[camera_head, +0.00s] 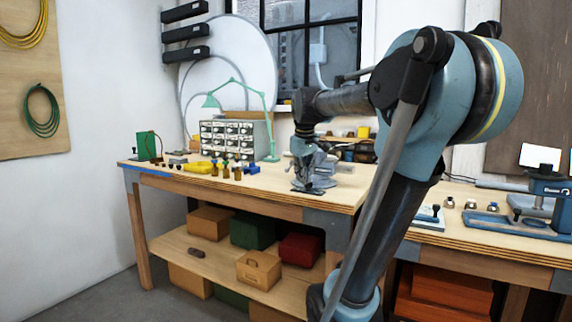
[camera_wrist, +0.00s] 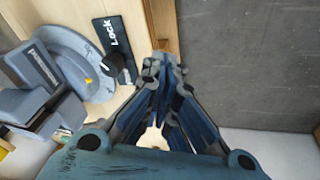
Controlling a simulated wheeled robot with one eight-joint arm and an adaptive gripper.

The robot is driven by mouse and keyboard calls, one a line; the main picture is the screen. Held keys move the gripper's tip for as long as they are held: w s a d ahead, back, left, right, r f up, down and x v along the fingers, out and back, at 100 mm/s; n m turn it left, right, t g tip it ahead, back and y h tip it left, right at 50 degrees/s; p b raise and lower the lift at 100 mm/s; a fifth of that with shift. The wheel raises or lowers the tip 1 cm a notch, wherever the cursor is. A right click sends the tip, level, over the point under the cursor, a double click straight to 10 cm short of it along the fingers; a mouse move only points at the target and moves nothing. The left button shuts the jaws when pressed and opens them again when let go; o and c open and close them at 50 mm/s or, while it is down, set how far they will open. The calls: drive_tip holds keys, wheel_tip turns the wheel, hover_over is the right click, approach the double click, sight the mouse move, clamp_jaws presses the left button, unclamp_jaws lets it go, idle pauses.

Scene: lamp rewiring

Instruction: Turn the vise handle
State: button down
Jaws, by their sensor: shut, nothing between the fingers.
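The grey vise (camera_wrist: 65,65) shows at the left of the wrist view, with a round base and blocky jaws on the light wooden bench top. A black plate marked "Lock" (camera_wrist: 116,48) and a dark knob lie at the side of its base nearest my gripper. I cannot tell which part is the turning handle. My gripper (camera_wrist: 163,62) is shut and empty, to the right of the plate and apart from it in the picture, over the bench edge. In the head view my gripper (camera_head: 309,188) points down by the bench's front edge, partly hiding the vise.
A green lamp (camera_head: 268,120), a drawer cabinet (camera_head: 225,138) and several small bottles stand on the bench left of my gripper. A second bench (camera_head: 490,238) with blue tools stands at the right. Grey floor (camera_wrist: 250,60) lies beyond the edge.

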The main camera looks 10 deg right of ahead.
sight(293, 163)
drive_tip(key=w+a+r+n, duration=0.2)
drive_tip(key=w+r, duration=0.5)
drive_tip(key=w, duration=0.2)
drive_tip(key=w+a+r+n, duration=0.1)
drive_tip(key=w+r+n, duration=0.2)
drive_tip(key=w+r, duration=0.45)
drive_tip(key=shift+t, duration=0.5)
drive_tip(key=x, duration=1)
drive_tip(key=w+x, duration=0.1)
drive_tip(key=x, duration=0.4)
drive_tip(key=shift+w+a+f, duration=0.1)
drive_tip(key=shift+a+f, duration=0.05)
drive_tip(key=shift+a, duration=0.05)
drive_tip(key=shift+d, duration=0.2)
drive_tip(key=shift+f, duration=0.1)
